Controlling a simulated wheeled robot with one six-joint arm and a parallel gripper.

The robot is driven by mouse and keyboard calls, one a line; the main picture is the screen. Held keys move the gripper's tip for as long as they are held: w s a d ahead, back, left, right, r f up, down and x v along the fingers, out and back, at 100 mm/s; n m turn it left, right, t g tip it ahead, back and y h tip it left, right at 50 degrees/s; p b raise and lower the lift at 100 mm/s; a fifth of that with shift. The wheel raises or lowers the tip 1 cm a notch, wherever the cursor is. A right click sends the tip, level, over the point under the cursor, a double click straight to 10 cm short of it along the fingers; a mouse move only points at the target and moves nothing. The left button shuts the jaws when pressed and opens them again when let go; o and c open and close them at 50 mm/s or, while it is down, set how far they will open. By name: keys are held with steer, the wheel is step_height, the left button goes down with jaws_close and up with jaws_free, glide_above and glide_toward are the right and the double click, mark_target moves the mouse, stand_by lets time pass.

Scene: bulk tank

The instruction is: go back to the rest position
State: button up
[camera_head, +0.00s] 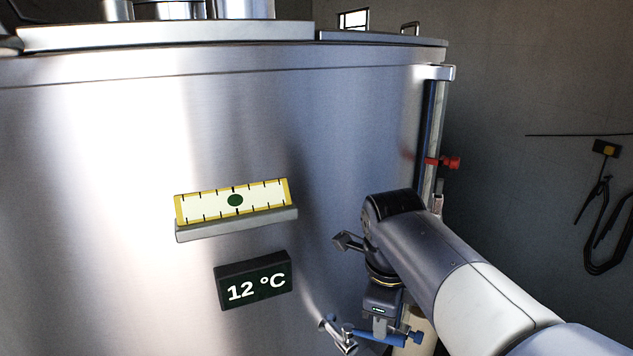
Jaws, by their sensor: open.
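My arm reaches in from the lower right and bends down at its wrist in front of the steel tank (90,200). My gripper (378,334) hangs below the wrist, low in the picture, close to the right side of the tank's curved front. It is open, and I see nothing held in it. Its lowest part is small and close to the bottom edge of the picture, so its fingertips are hard to make out.
The tank front carries a yellow-edged scale (265,197) with a green dot and a dark display (253,280) reading 12 °C. A red clamp (443,162) sits on an upright tube at the tank's right edge. A dark hose (603,235) hangs on the right wall.

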steer(key=f, duration=0.4)
steer(key=w+f, duration=0.1)
steer(key=f, duration=0.1)
steer(key=shift+d, duration=0.25)
steer(key=shift+w+f, duration=0.1)
steer(key=shift+f, duration=0.15)
steer(key=shift+d, duration=0.1)
steer(key=shift+w+n, duration=0.1)
steer(key=shift+n, duration=0.2)
step_height(320, 180, up, 11)
steer(key=s+a, duration=0.1)
steer(key=s, duration=0.1)
steer(key=f, duration=0.3)
steer(key=w+f, duration=0.1)
steer(key=f, duration=0.3)
steer(key=w+d+f, duration=0.1)
steer(key=f, duration=0.3)
steer(key=shift+w+d+n, duration=0.15)
steer(key=shift+w+n, duration=0.2)
steer(key=shift+n, duration=0.35)
steer(key=shift+r, duration=0.15)
